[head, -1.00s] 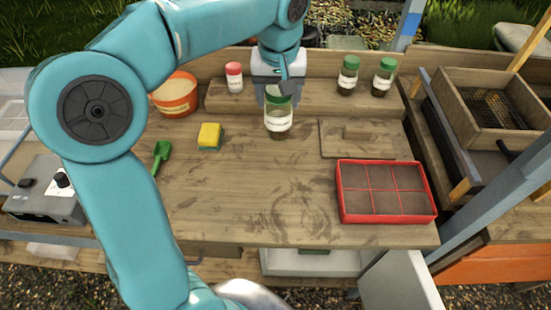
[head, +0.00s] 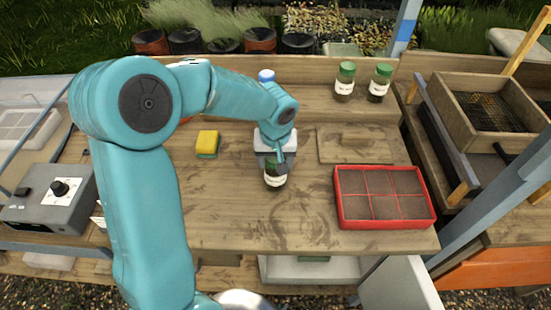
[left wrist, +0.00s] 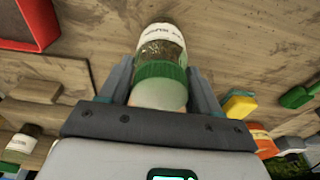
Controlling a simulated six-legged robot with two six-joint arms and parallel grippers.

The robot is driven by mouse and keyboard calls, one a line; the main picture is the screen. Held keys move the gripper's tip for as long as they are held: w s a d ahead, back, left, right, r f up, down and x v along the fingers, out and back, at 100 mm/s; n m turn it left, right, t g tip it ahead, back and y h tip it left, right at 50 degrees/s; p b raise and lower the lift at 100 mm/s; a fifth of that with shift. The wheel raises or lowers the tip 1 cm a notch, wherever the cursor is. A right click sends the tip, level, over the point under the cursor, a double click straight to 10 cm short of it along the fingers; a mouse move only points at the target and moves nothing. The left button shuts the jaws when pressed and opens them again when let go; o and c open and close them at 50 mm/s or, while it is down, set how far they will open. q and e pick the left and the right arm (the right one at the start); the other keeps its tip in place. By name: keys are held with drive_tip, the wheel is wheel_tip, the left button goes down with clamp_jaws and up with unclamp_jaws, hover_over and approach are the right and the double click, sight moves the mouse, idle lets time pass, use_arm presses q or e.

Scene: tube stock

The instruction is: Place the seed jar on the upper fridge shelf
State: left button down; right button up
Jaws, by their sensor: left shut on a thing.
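The seed jar (head: 275,181), dark with a white label and green lid, is held in my left gripper (head: 276,164) over the middle of the workbench. In the left wrist view the jar (left wrist: 161,48) sits between the two fingers, which close on it around the green lid. The label's text is too small to read. Below the bench's front edge is the fridge (head: 275,272), a white box, with its pale door (head: 402,284) swung open. The bench top hides most of its inside, so its shelves are hard to tell apart. My right gripper is not in view.
A red seed tray (head: 336,205) lies at the bench's right front. Two green-lidded jars (head: 345,84) (head: 380,84) stand on the back ledge. A yellow sponge (head: 207,143) lies left of the gripper, and a grey box with a knob (head: 50,196) stands far left. The bench front centre is clear.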

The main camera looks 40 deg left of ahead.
use_arm(q)
drive_tip(key=shift+s+r, duration=0.1)
drive_tip(key=shift+c, duration=1.1)
unclamp_jaws()
drive_tip(key=shift+f, duration=0.2)
